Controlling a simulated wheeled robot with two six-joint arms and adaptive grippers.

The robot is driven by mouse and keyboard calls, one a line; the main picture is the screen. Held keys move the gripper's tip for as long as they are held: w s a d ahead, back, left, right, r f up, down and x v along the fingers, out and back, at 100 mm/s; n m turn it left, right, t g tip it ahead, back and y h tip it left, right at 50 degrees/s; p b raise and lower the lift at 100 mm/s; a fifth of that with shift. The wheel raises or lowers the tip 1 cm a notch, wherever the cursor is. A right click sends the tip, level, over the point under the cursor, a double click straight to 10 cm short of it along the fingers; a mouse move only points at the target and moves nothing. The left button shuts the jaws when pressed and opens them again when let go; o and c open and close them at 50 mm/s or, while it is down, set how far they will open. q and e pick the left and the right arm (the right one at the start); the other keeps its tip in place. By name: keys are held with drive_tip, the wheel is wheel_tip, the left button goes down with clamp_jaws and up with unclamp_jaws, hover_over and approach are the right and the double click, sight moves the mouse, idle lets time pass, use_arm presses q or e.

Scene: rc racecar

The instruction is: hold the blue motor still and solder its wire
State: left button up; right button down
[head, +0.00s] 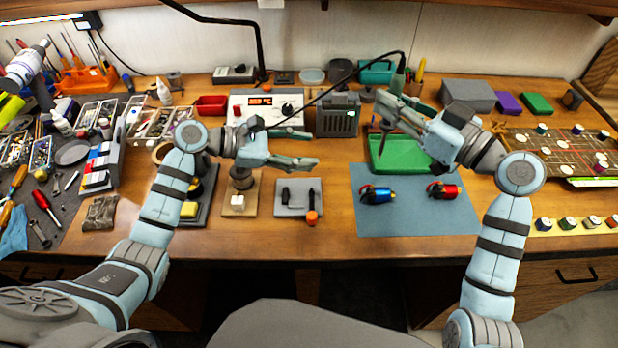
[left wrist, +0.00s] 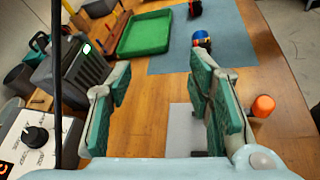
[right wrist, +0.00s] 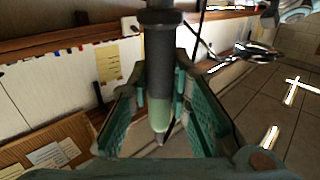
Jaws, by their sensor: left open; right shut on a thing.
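The blue motor (head: 377,195) lies on the blue-grey mat (head: 415,222); it also shows at the top of the left wrist view (left wrist: 201,40). My left gripper (head: 312,150) is open and empty, left of the mat and apart from the motor. My right gripper (head: 390,108) is shut on the soldering iron (head: 384,143), held above the back left of the mat. The iron's dark grey handle (right wrist: 159,60) shows between the fingers in the right wrist view.
A red motor (head: 444,191) lies right of the blue one. A green tray (head: 400,158) stands behind them. The soldering station (head: 265,108) and a grey box with a green light (head: 338,115) stand behind my left gripper. An orange-capped item (head: 312,217) stands by a small grey plate (head: 290,208).

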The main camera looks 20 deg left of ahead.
sight(361, 190)
use_arm(q)
drive_tip(key=s+d+f, duration=0.1)
drive_tip(key=s+d+f+n+g, duration=0.1)
drive_tip(key=f, duration=0.1)
drive_tip(key=s+d+f+g, duration=0.1)
drive_tip(key=shift+s+d+f+h, duration=0.2)
drive_tip(key=shift+d+f+h, duration=0.1)
drive_tip(key=shift+d+h, duration=0.1)
drive_tip(key=x, duration=1.1)
drive_tip(key=shift+d+f, duration=0.15)
use_arm(e)
drive_tip(key=shift+a, duration=0.1)
